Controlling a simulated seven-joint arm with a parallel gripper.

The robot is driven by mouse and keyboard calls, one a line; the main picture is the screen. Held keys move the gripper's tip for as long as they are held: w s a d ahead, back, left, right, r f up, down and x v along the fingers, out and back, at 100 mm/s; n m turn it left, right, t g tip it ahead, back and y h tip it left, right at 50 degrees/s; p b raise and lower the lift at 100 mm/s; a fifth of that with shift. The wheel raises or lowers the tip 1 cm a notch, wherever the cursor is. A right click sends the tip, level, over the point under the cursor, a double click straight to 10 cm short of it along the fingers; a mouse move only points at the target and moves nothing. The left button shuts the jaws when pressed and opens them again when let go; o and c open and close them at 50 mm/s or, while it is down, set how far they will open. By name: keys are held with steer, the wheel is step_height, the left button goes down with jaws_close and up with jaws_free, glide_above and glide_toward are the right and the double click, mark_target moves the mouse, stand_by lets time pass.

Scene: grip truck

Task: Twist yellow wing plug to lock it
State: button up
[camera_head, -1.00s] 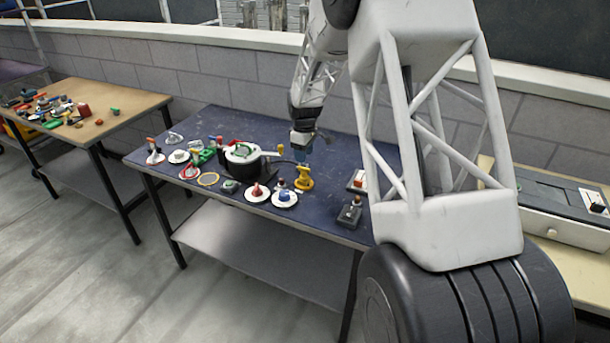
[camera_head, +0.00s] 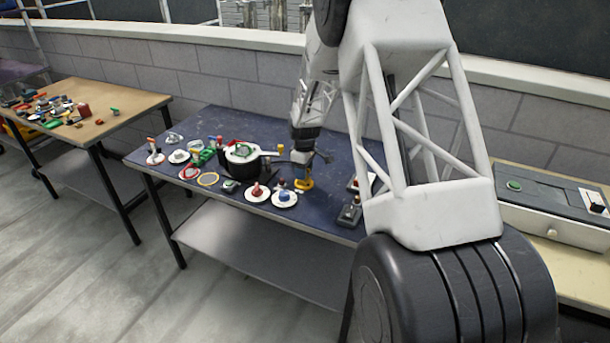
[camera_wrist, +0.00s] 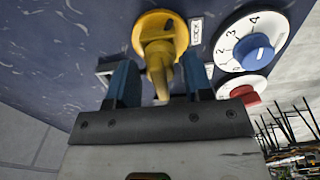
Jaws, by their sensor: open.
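The yellow wing plug (camera_wrist: 160,40) sits on the dark blue tabletop, beside a "LOCK" label (camera_wrist: 196,31). In the wrist view its wing lies between the two blue fingers of my gripper (camera_wrist: 160,85), which are open with one on each side. I cannot tell whether either finger touches it. In the head view my gripper (camera_head: 302,172) is low over the table, and the yellow plug (camera_head: 304,184) shows only in part beneath it.
A blue numbered dial (camera_wrist: 252,50) is right of the plug, with a red knob (camera_wrist: 245,93) beyond it. In the head view a black pot-like fixture (camera_head: 238,165) and several knobs stand to the left. A grey switch box (camera_head: 349,215) is at the right front.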

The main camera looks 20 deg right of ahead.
steer(key=c, duration=0.8)
steer(key=shift+m, duration=1.2)
